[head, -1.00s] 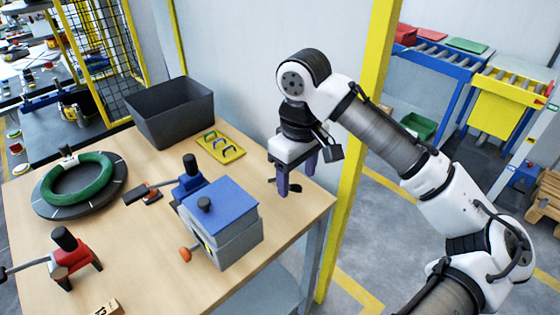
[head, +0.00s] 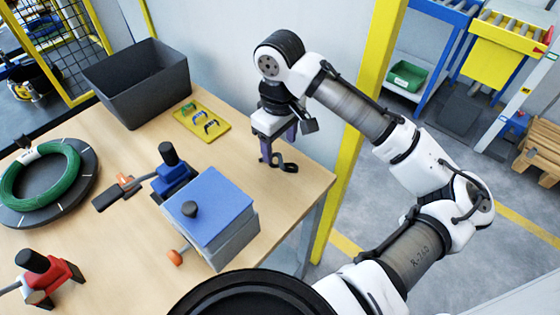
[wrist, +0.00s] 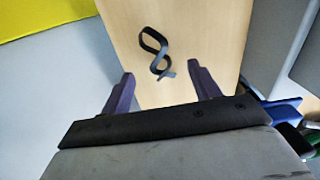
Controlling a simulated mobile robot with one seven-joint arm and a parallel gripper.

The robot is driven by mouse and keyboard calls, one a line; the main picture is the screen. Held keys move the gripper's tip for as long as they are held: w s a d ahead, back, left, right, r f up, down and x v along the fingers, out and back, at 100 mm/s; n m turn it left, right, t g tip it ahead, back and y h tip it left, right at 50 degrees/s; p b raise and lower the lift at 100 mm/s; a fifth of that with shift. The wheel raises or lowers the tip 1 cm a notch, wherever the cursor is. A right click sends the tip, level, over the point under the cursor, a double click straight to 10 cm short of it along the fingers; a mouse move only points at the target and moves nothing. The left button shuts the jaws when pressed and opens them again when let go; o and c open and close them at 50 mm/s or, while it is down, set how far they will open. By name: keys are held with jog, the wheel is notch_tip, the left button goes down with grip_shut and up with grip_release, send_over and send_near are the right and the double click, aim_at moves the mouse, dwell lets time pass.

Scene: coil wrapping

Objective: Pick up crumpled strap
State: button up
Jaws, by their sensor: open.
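The crumpled strap (head: 284,164) is a thin, dark, looped band lying on the wooden table near its right corner. In the wrist view the strap (wrist: 156,52) shows as a loose figure-eight on the bare wood, ahead of the fingers and roughly between their lines. My gripper (head: 279,153) points down at the table beside the strap, and in the head view its fingers partly overlap the strap's left side. In the wrist view my gripper (wrist: 161,85) has its two purple fingers wide apart with nothing between them. The gap between fingertips and table cannot be judged exactly.
A yellow tray (head: 185,128) with small clips lies left of my gripper. A dark open bin (head: 150,98) stands behind it. A grey box with a blue lid (head: 210,200) stands in front. A yellow post (head: 362,120) rises beyond the table's right edge.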

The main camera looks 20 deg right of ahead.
aim_at(280, 159)
jog(key=shift+f+p, duration=0.8)
jog(key=shift+f, duration=2.4)
jog(key=c, duration=1.1)
jog(key=shift+o, duration=0.2)
jog(key=shift+r, duration=0.1)
